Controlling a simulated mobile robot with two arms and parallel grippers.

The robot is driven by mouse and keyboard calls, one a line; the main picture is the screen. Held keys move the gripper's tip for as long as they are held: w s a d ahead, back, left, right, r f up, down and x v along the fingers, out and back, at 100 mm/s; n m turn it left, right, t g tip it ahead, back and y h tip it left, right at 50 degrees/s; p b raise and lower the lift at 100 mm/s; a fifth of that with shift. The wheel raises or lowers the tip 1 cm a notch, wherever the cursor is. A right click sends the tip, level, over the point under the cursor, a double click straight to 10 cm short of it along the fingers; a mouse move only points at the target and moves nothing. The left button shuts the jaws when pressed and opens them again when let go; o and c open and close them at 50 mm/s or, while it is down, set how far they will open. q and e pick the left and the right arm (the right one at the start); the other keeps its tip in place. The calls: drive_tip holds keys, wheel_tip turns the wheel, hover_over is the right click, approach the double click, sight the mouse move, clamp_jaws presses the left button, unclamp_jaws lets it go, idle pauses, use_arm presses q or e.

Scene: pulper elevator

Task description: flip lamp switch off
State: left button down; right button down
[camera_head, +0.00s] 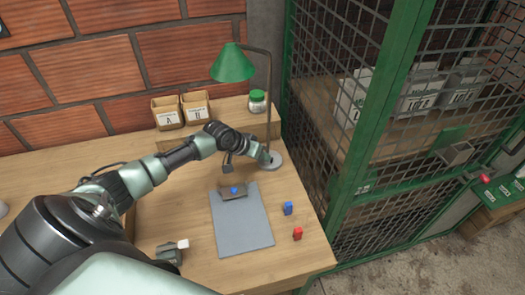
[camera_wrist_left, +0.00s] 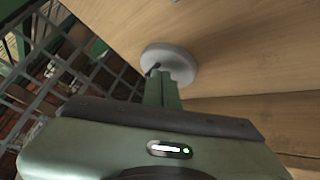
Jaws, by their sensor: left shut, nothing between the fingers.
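The desk lamp (camera_head: 233,65) has a green shade, a thin dark pole and a round pale base (camera_head: 273,163) at the back right of the table. The base also shows in the left wrist view (camera_wrist_left: 186,58). My left gripper (camera_head: 264,157) is down at the lamp base. Its fingers (camera_wrist_left: 164,82) are together and empty, with their tips over the base in the wrist view; whether they touch it I cannot tell. A small dark part (camera_wrist_left: 153,69) beside the fingertips may be the switch, partly hidden. My right gripper is not in view.
Two labelled boxes (camera_head: 181,112) and a green-lidded jar (camera_head: 257,102) stand at the back. A green mesh cage (camera_head: 365,150) borders the table's right side.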

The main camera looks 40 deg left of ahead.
use_arm(q)
drive_tip(key=shift+a+f, duration=0.1)
drive_tip(key=shift+w+a+f+b, duration=0.25)
drive_tip(key=shift+w+a+b, duration=0.3)
drive_tip(key=shift+b, duration=0.2)
drive_tip(key=shift+r, duration=0.1)
